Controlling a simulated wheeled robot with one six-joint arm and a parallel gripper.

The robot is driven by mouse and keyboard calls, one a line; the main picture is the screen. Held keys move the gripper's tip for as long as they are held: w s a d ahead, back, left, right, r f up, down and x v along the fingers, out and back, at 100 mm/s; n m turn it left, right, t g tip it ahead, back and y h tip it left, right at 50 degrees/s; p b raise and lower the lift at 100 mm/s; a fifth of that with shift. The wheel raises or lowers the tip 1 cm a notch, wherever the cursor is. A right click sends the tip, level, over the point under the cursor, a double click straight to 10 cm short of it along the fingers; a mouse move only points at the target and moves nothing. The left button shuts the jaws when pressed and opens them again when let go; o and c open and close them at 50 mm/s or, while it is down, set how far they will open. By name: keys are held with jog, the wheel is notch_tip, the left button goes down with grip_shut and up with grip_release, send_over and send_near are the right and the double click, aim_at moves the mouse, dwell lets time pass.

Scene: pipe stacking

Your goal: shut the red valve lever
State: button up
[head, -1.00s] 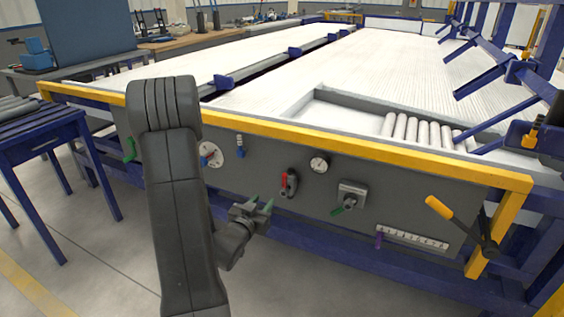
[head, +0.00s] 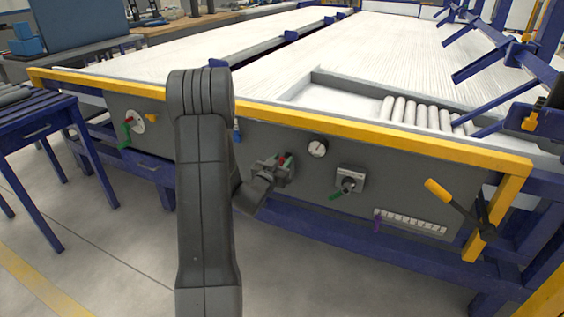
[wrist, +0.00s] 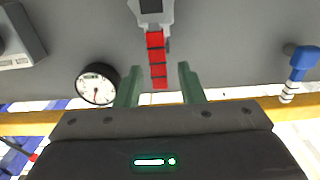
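The red valve lever (wrist: 157,58) is on the front panel. In the wrist view it runs from its grey valve body (wrist: 152,12) toward the yellow rail, which puts it upright on the panel. My gripper (wrist: 159,82) is open, with one green finger on each side of the lever's free end. A gap shows between the lever and each finger; I cannot tell how deep the lever sits between them. In the head view my gripper (head: 282,162) covers most of the valve, and only a bit of red shows.
A round gauge (head: 317,148) sits right of the valve, then a grey box with a green handle (head: 348,185). A yellow-handled lever (head: 440,190) juts out at the right end. A blue handle (wrist: 302,62) is on the valve's other side. The yellow rail (head: 300,119) runs above.

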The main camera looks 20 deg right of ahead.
jog(key=shift+w+d, duration=0.25)
jog(key=shift+d, duration=0.05)
grip_shut()
